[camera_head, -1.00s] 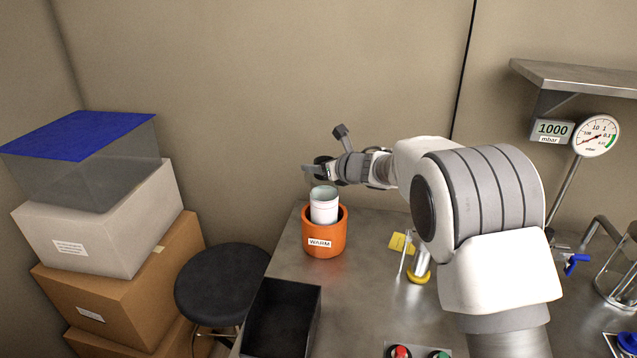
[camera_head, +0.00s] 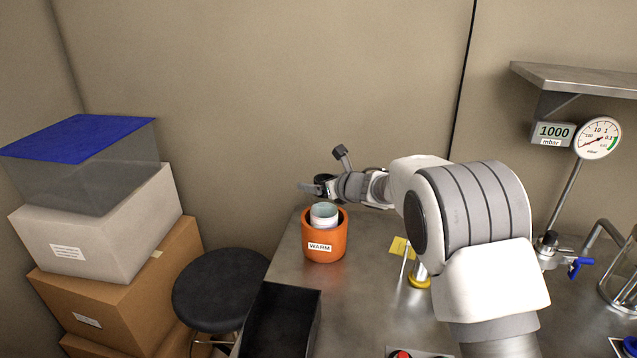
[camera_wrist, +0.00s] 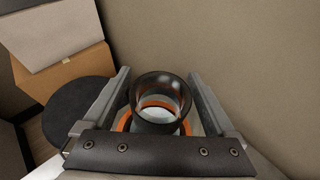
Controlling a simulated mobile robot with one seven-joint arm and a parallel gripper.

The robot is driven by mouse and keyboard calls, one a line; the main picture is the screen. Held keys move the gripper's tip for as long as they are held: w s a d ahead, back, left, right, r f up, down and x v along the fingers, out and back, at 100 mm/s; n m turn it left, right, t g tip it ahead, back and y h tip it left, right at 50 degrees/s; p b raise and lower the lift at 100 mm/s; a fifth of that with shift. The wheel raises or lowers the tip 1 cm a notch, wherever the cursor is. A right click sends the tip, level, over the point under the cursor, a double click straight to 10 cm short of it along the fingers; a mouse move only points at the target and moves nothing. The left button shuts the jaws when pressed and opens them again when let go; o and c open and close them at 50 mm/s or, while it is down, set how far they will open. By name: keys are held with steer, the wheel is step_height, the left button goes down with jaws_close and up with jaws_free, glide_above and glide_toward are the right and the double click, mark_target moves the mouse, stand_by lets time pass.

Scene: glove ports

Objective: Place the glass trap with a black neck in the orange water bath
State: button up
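The glass trap (camera_head: 324,214) is a pale cylinder with a black neck, which shows as a dark ring in the wrist view (camera_wrist: 160,84). The upper rim of the pale body stands slightly above the bath's rim. In the wrist view, orange bath rim (camera_wrist: 124,122) shows around the trap below. Whether the trap touches the bath's bottom is hidden.
The bath stands at the back left of the steel bench. A black open bin (camera_head: 282,322) is in front of it, and a yellow tag (camera_head: 399,246) lies to its right. A stool (camera_head: 221,287) and stacked boxes (camera_head: 95,240) are left. The wall is close behind.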

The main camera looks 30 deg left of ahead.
steer(key=shift+r, duration=0.1)
steer(key=shift+r, duration=0.1)
steer(key=v, duration=1.2)
steer(key=shift+s, duration=0.1)
